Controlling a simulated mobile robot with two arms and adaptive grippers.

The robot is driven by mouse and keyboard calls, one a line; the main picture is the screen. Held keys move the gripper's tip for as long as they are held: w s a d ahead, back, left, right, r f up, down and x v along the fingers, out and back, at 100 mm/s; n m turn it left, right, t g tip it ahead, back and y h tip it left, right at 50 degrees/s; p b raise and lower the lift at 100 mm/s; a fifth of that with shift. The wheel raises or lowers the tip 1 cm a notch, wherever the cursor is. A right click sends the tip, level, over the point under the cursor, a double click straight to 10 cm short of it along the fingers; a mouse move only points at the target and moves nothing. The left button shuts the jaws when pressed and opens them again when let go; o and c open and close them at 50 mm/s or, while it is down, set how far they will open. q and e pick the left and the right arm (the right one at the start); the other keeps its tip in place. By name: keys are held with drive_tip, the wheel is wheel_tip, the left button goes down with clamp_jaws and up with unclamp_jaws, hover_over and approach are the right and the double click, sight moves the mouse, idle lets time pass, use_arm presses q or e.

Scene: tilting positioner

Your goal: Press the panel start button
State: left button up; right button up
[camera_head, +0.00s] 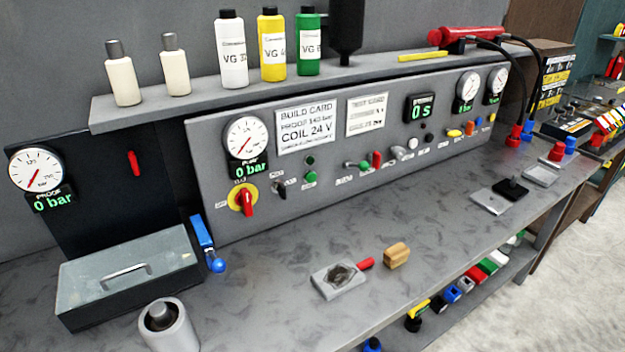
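The grey control panel (225,170) stands upright along the back of the bench. A green button (310,177) sits on its left half, below a darker green round indicator (310,160). Their small labels are too blurred to read, so I cannot tell for certain which control is start. Left of them are a black switch (280,188) and a red rotary handle (247,203) on a yellow plate. A row of small coloured controls, including a red one (376,159), runs to the right. Neither of my grippers shows in the head view.
A lidded grey box (125,270), a blue-handled valve (207,243) and a grey cylinder (168,327) stand at the left. A small plate with a red handle (340,281) and a tan block (396,255) lie mid-bench. The bench directly before the green button is clear.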

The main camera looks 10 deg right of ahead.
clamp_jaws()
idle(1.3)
